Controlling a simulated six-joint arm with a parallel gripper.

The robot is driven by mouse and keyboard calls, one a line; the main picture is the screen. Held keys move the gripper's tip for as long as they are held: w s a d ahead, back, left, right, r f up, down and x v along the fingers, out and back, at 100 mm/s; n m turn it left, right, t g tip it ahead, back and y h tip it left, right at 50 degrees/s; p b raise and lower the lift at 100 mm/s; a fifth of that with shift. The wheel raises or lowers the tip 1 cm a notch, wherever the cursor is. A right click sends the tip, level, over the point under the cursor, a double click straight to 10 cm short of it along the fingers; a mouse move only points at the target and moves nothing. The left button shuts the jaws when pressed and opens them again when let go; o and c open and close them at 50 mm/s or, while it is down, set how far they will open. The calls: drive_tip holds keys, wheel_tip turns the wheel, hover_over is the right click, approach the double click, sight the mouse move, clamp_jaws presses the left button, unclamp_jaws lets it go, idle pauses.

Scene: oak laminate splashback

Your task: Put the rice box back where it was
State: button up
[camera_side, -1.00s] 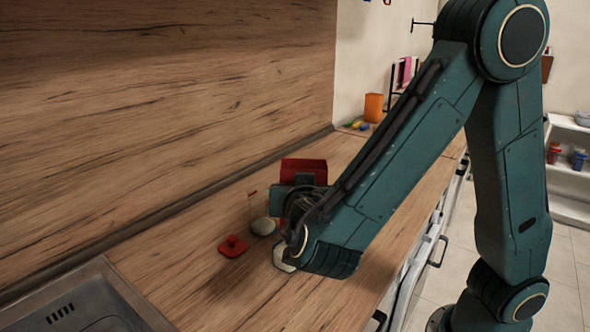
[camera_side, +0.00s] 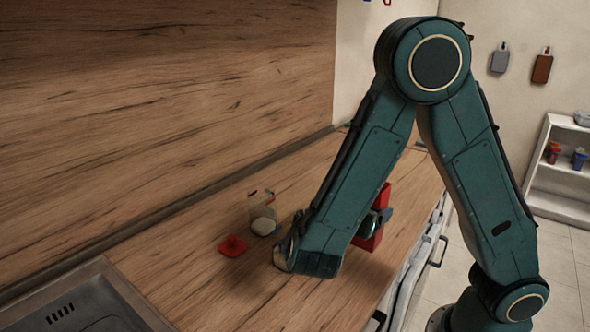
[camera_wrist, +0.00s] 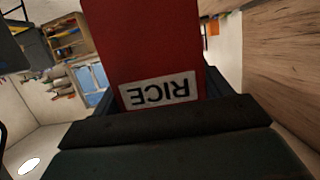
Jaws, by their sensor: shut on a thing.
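The rice box is red with a white label reading RICE. In the side view the rice box (camera_side: 380,212) shows at the right of my forearm, over the front part of the counter, partly hidden by the arm. In the wrist view the rice box (camera_wrist: 143,45) fills the upper middle, its label upside down. My gripper (camera_side: 378,221) is shut on it, and its dark jaws (camera_wrist: 170,118) lie across the box in the wrist view. Whether the box touches the counter cannot be told.
A clear container (camera_side: 262,212) with pale contents and a red lid (camera_side: 233,246) stand on the wooden counter (camera_side: 190,270) left of my arm. A sink (camera_side: 85,303) is at the lower left. The wooden splashback (camera_side: 160,110) bounds the back. A white shelf (camera_side: 565,170) stands far right.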

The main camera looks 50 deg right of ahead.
sight(354, 240)
drive_tip(key=shift+f, duration=2.15)
drive_tip(key=shift+f, duration=0.1)
drive_tip(key=shift+f, duration=1.65)
drive_tip(key=shift+f, duration=0.1)
drive_tip(key=o, duration=1.2)
drive_tip(key=shift+a, duration=0.15)
drive_tip(key=v, duration=1.2)
